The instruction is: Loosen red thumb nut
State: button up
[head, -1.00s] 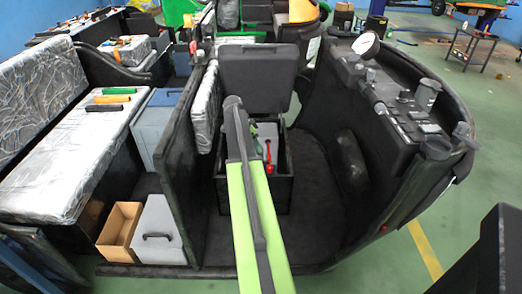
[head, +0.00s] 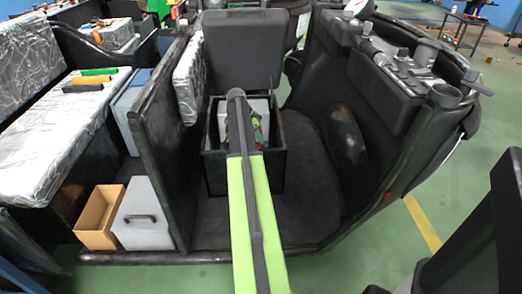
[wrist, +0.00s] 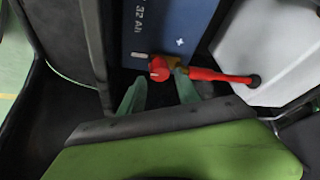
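The red thumb nut (wrist: 159,69) sits on an orange-brown terminal clamp (wrist: 172,62) at the edge of a blue battery (wrist: 172,25) in the wrist view. A red cable (wrist: 220,76) runs right from the clamp. My gripper (wrist: 160,80) has two green fingers standing apart, with the nut between or just beyond their tips; contact is unclear. In the head view the battery sits in an open black box (head: 272,172), mostly hidden behind my green arm. My gripper is only partly visible there (head: 256,128).
A white block (wrist: 268,45) stands beside the battery in the wrist view. The box's raised lid (head: 245,50) is behind my arm. A dark partition (head: 160,140) stands left, and the dashboard (head: 390,85) right. The floor pan (head: 310,190) right of the box is clear.

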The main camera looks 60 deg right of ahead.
jog(key=b+x, duration=0.1)
jog(key=x, duration=0.2)
jog(key=shift+f, duration=0.1)
